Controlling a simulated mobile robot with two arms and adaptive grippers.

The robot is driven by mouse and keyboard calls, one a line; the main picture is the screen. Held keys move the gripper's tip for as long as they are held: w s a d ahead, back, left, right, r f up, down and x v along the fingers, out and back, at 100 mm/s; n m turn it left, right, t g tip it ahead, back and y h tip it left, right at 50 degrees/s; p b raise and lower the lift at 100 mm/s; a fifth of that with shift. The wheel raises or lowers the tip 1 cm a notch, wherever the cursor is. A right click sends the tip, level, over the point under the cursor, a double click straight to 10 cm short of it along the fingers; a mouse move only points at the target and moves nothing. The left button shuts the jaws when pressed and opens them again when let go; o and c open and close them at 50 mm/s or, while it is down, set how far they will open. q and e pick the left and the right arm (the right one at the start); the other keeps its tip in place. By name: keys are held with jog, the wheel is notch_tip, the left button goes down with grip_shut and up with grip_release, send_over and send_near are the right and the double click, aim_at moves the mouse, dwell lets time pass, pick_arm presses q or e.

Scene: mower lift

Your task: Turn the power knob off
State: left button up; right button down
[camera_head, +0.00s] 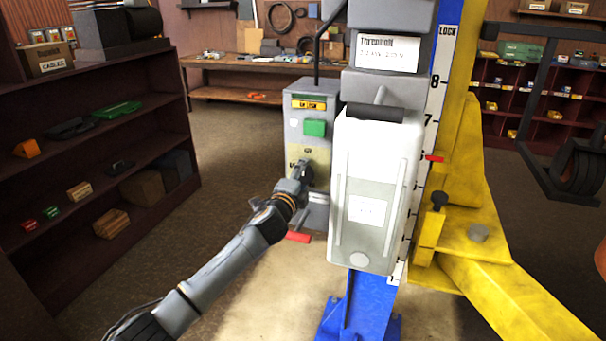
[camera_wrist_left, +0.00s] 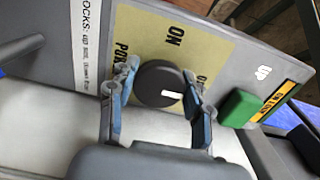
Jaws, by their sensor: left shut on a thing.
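The power knob (camera_wrist_left: 158,84) is a round black dial with a white mark in the left wrist view. It sits on a beige label plate (camera_wrist_left: 180,45) printed "ON", with another label beginning with "O" partly hidden behind a finger. The white mark points to the right in that view, toward the partly hidden label and away from "ON". My left gripper (camera_wrist_left: 160,78) has one finger on each side of the knob and is shut on it. My right gripper is not in view.
A green button (camera_head: 315,128) sits above the knob on the box. A white-and-grey unit (camera_head: 375,190) stands close on the right, before the blue post and yellow lift arm (camera_head: 480,240). A red lever (camera_head: 298,237) is below. Shelves (camera_head: 90,150) stand at left.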

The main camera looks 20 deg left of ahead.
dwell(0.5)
pick_arm(q)
jog(key=o, duration=1.1)
jog(key=shift+o, duration=0.2)
jog(key=s, duration=1.2)
jog(key=shift+a, duration=0.15)
